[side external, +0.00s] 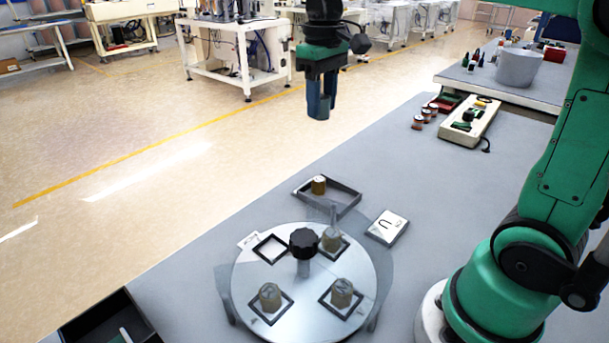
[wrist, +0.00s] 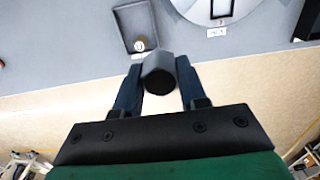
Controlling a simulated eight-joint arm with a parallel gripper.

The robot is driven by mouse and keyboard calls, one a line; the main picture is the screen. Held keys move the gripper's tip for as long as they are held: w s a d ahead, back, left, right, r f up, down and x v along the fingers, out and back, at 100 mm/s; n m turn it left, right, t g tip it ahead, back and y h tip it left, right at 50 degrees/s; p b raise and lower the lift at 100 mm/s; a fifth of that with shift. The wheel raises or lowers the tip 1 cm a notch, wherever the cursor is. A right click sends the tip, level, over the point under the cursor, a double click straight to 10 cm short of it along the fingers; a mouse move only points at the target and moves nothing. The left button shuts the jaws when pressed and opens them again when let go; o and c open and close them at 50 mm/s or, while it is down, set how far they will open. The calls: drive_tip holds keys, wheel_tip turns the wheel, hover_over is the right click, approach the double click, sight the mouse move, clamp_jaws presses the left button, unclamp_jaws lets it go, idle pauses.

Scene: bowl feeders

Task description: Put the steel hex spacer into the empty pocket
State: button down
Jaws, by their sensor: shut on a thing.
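The empty pocket (side external: 270,248) is a dark square frame at the back left of the round plate (side external: 305,285). The other pocket frames on the plate each hold a greyish-tan part (side external: 270,296).
A black knob (side external: 303,241) stands at the plate's centre, right of the empty pocket. A shallow dark tray (side external: 345,203) holding a brass-coloured piece (side external: 318,184) lies behind the plate. A small marked block (side external: 387,227) lies to its right. A black bin (side external: 110,322) is at the front left.

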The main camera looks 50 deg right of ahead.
drive_tip(key=a+r, duration=0.1)
drive_tip(key=a, duration=1.2)
hover_over(272, 250)
wheel_tip(272, 250, down, 16)
drive_tip(key=shift+r, duration=0.1)
drive_tip(key=shift+f, duration=2)
drive_tip(key=shift+f, duration=0.1)
drive_tip(key=shift+c, duration=2.4)
unclamp_jaws()
